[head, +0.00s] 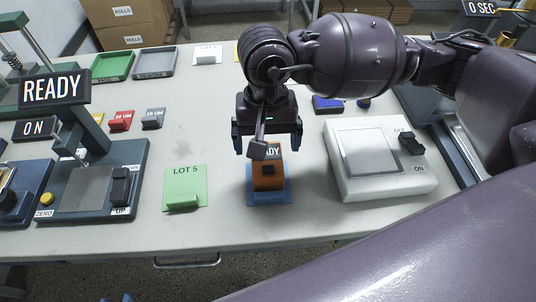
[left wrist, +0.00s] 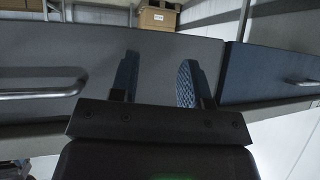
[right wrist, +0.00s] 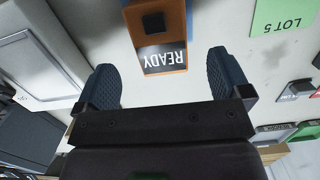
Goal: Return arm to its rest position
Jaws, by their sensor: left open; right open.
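My right arm reaches in from the right in the head view, its gripper (head: 267,140) above the table and pointing down. The gripper is open and empty; its two blue fingertips also show apart in the right wrist view (right wrist: 172,80). An orange device (head: 268,176) marked READY stands on a blue base just in front of and below it, and it lies beyond the fingertips in the right wrist view (right wrist: 155,35). My left gripper (left wrist: 157,80) is open and empty, facing a dark panel with a handle. The left gripper is not visible in the head view.
A white switch box (head: 370,155) stands right of the orange device. A green LOT 5 card (head: 185,186) lies left of it. A gauge stand with a READY display (head: 55,90) is at the left. Green (head: 113,66) and grey (head: 154,63) trays lie at the back.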

